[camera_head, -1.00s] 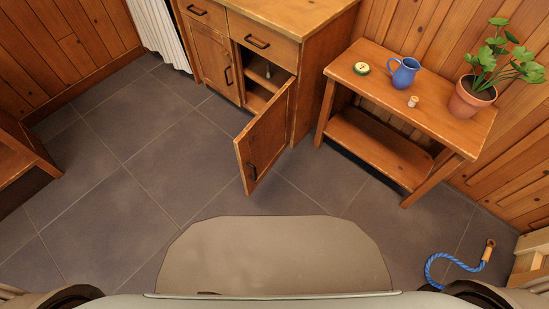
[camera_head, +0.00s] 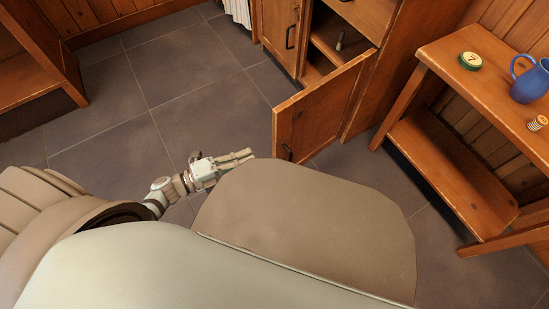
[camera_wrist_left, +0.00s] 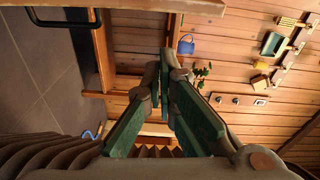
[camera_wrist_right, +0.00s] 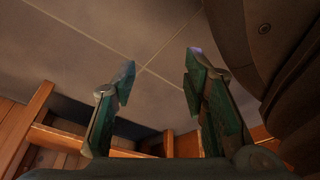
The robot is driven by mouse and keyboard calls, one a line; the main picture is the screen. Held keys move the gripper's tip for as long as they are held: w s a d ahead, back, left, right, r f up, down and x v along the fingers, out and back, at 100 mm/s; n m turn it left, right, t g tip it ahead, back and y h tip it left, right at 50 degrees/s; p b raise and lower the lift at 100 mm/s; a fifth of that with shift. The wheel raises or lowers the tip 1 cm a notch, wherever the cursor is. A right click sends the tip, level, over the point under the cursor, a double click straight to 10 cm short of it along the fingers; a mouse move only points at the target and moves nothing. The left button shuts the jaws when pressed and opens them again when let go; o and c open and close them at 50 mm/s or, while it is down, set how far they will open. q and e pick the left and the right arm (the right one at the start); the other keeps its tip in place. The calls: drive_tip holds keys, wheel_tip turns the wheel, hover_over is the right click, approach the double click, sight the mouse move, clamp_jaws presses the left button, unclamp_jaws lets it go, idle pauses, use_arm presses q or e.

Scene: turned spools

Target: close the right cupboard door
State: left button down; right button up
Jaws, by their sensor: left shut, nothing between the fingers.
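The right cupboard door (camera_head: 318,112) stands wide open, swung out from the wooden cupboard (camera_head: 385,85). Its black handle (camera_head: 287,151) is near the free edge. My left gripper (camera_head: 250,156) is shut and empty, just left of the handle and the door's free edge; I cannot tell whether it touches. In the left wrist view, its fingers (camera_wrist_left: 168,62) are together at the tips, and a dark handle (camera_wrist_left: 62,22) shows at top left. My right gripper (camera_wrist_right: 160,65) shows only in its own wrist view, open and empty above floor tiles.
The cupboard's left door (camera_head: 277,28) is shut. A small object (camera_head: 339,42) stands inside the open side. At right, a side table (camera_head: 483,75) holds a round tin (camera_head: 469,61), a blue jug (camera_head: 530,80) and a small spool (camera_head: 538,123). Tiled floor (camera_head: 185,75) is clear left of the door.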

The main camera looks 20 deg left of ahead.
use_arm(q)
drive_tip(key=d+m+g+h, duration=0.1)
drive_tip(key=m, duration=0.1)
drive_tip(key=b, duration=0.2)
hover_over(275, 140)
drive_tip(key=s+d, duration=0.1)
drive_tip(key=s, duration=0.2)
drive_tip(key=shift+w, duration=0.1)
use_arm(e)
drive_tip(key=shift+w+a+r, duration=0.15)
drive_tip(key=shift+w+r, duration=0.05)
drive_tip(key=shift+w, duration=0.6)
drive_tip(key=shift+w+a+r, duration=0.15)
drive_tip(key=shift+w+a, duration=0.05)
drive_tip(key=shift+w, duration=0.6)
drive_tip(key=shift+w+a+r, duration=0.15)
drive_tip(key=shift+w+r, duration=0.05)
drive_tip(key=shift+w, duration=0.6)
